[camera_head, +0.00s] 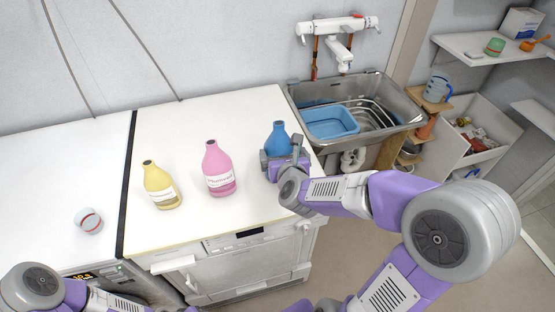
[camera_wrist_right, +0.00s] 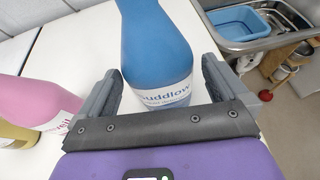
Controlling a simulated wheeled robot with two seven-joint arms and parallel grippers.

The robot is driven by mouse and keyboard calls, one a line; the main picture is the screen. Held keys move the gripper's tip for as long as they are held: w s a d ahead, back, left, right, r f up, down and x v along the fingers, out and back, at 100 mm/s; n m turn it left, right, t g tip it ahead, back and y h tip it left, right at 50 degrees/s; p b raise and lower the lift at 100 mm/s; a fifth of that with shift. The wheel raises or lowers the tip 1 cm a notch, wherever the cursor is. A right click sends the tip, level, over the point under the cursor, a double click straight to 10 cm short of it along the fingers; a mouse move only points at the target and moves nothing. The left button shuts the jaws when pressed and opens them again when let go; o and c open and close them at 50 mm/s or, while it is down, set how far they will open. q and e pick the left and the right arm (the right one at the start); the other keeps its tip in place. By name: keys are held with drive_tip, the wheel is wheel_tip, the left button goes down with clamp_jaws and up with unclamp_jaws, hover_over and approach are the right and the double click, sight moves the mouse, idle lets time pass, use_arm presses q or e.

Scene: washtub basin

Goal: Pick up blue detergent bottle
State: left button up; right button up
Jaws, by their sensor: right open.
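The blue detergent bottle (camera_head: 277,138) stands upright on the white counter, near its right edge, and its lower part is hidden behind my right gripper in the head view. My right gripper (camera_head: 283,160) is at the bottle. In the right wrist view the bottle (camera_wrist_right: 157,55) stands between the two fingers of the open gripper (camera_wrist_right: 162,88), with a gap visible on the right side. Its white label faces the gripper. My left arm shows at the lower left of the head view, but its gripper is out of view.
A pink bottle (camera_head: 218,170) and a yellow bottle (camera_head: 160,187) stand to the left on the counter. A small white cup (camera_head: 88,220) is at far left. A metal sink (camera_head: 397,112) with a blue basin (camera_head: 331,122) lies beyond the counter's right edge.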

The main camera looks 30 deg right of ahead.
drive_tip(key=shift+b+x, duration=0.4)
drive_tip(key=shift+x, duration=2.3)
drive_tip(key=shift+w+a+r, duration=0.1)
drive_tip(key=c, duration=1.4)
drive_tip(key=shift+r, duration=0.15)
drive_tip(key=shift+c, duration=0.5)
wheel_tip(320, 180, up, 10)
drive_tip(key=p, duration=0.4)
